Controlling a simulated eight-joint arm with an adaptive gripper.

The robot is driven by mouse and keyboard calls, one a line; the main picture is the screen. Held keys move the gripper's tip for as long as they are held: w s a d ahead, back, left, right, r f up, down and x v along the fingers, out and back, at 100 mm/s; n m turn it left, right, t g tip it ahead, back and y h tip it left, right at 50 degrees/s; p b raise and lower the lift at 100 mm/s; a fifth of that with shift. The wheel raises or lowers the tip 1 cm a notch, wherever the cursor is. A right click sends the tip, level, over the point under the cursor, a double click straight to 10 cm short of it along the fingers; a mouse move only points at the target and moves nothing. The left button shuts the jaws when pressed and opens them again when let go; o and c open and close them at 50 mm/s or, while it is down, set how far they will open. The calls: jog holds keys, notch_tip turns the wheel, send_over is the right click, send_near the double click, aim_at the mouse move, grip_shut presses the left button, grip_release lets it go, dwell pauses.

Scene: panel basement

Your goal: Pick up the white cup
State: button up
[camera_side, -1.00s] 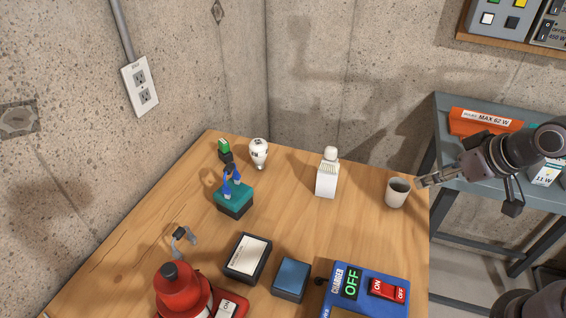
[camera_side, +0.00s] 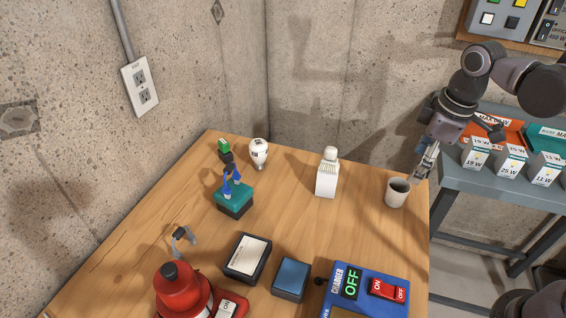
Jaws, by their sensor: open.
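The white cup (camera_side: 396,194) stands upright near the right edge of the wooden table. Its dark inside shows from above. My gripper (camera_side: 419,177) points down at the cup's upper right side, close to the rim. Its jaws are open and hold nothing. I cannot tell from this view whether a finger touches the cup.
A white bottle (camera_side: 327,178) stands left of the cup. A blue charger panel (camera_side: 366,290) lies in front. A light bulb (camera_side: 259,152) and a teal block (camera_side: 234,198) are farther left. A grey shelf (camera_side: 500,192) with boxes stands at right. Table around the cup is mostly clear.

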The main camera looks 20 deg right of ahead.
aim_at(396, 194)
jog(key=shift+w+a+f+n+g, duration=0.1)
jog(key=shift+w+f+n+g, duration=0.35)
jog(key=shift+f, duration=1.4)
jog(key=shift+w+a+f+n+g, duration=0.2)
jog(key=shift+f+n, duration=0.35)
jog(key=shift+f, duration=1.3)
jog(key=shift+w+a+f+n+g, duration=0.1)
jog(key=shift+w+f+n+g, duration=0.35)
jog(key=shift+f, duration=1.4)
jog(key=shift+s, duration=0.1)
jog(key=c, duration=1.1)
